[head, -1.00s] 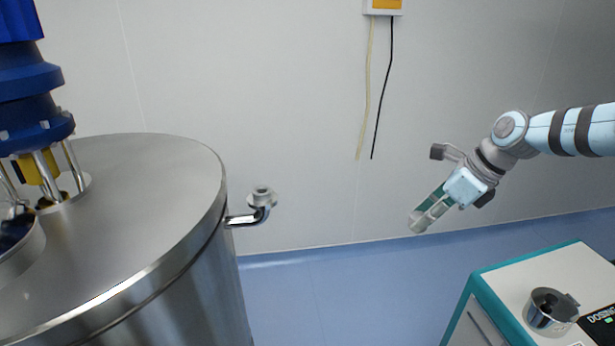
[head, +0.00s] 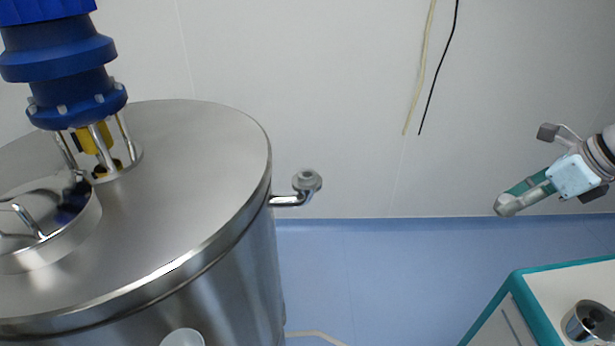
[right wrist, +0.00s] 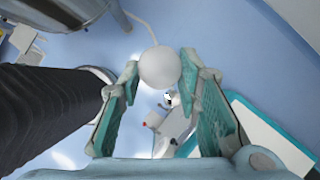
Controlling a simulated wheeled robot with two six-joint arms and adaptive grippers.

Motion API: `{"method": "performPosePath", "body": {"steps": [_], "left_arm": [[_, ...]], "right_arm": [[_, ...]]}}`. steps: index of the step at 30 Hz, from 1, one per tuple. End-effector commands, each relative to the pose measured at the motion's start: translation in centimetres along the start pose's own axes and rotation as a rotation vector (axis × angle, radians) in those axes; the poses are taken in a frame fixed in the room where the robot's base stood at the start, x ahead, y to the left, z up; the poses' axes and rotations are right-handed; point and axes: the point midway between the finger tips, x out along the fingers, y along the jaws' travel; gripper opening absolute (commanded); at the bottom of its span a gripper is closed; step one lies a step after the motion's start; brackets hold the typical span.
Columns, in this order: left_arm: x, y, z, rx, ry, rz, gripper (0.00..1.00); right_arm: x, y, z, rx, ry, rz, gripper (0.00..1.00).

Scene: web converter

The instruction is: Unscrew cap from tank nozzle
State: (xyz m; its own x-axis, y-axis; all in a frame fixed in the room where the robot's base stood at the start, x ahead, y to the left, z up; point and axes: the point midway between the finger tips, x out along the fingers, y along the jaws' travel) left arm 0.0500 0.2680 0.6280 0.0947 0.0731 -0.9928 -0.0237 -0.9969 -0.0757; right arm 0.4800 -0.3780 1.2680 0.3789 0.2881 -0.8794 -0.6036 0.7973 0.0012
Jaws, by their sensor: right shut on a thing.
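The steel tank (head: 190,215) stands at the left in the head view. Its bent nozzle (head: 292,200) sticks out from the tank's right side and ends in a grey round flange (head: 307,180) facing up. My right gripper (head: 515,198) is at the right, well apart from the nozzle, in front of the wall. It is shut on a small grey cap (head: 505,206). In the right wrist view the cap (right wrist: 160,66) is a pale round disc between the tips of the green-padded fingers. My left gripper is not in view.
A white and teal cabinet (head: 530,300) with a steel cup (head: 588,322) on it stands at the lower right, below my right gripper. A blue motor (head: 62,70) stands on the tank lid. Blue floor lies open between tank and cabinet. Two cables hang on the wall.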

Motion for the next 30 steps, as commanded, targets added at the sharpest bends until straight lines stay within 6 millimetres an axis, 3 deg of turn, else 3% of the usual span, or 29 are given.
{"method": "performPosePath", "body": {"steps": [9, 30], "left_arm": [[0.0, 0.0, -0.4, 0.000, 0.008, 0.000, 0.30], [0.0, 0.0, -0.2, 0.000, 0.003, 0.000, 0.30]], "right_arm": [[-0.2, 0.0, 0.1, 0.001, -0.001, -0.001, 0.00], [-2.9, 0.0, 1.5, 0.002, -0.001, -0.001, 0.00]]}}
